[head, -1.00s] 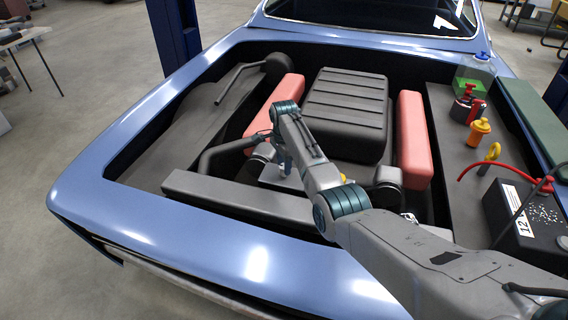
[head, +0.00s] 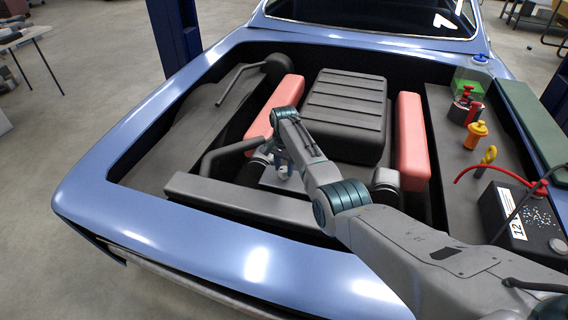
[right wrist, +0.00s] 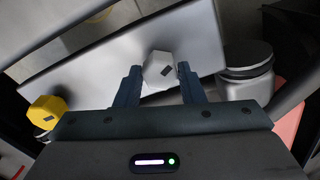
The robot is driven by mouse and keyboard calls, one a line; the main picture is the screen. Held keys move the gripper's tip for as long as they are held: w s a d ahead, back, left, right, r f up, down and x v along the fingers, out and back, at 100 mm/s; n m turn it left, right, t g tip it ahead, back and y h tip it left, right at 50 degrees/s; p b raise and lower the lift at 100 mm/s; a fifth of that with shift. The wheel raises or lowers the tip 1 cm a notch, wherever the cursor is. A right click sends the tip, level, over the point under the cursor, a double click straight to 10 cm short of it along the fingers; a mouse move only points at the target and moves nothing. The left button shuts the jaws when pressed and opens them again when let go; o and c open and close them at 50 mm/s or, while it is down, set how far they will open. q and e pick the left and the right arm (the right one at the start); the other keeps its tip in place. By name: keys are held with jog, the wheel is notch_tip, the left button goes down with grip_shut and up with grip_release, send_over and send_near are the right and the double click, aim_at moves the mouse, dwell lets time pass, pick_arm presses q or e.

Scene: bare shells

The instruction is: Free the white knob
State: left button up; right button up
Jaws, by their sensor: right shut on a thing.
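The white knob (right wrist: 158,71) is a faceted cap with a small dark mark, on a flat silver plate (right wrist: 105,65). In the right wrist view my right gripper (right wrist: 160,76) has one finger on each side of it and is shut on it. In the head view the right gripper (head: 280,168) is low in the engine bay, over the silver plate; the white knob cannot be made out there. A yellow knob (right wrist: 46,112) sits on the plate's left end in the wrist view. My left gripper is not in view.
A grey crossbar (head: 245,195) lies in front of the gripper. A dark hose (head: 225,152) runs to its left, with red blocks (head: 278,100) and a ribbed black cover (head: 345,105) behind.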

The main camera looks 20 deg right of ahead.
aim_at(284, 169)
jog(key=n+p, duration=0.1)
jog(key=n, duration=0.2)
jog(key=shift+r, duration=0.1)
jog(key=n+p, duration=0.1)
jog(key=n, duration=0.8)
jog(key=shift+n+p, duration=0.3)
jog(key=shift+p, duration=0.1)
jog(key=o, duration=1)
jog(key=shift+r, duration=0.4)
notch_tip(284, 169, up, 10)
jog(key=shift+f+b, duration=0.1)
jog(key=shift+b, duration=0.6)
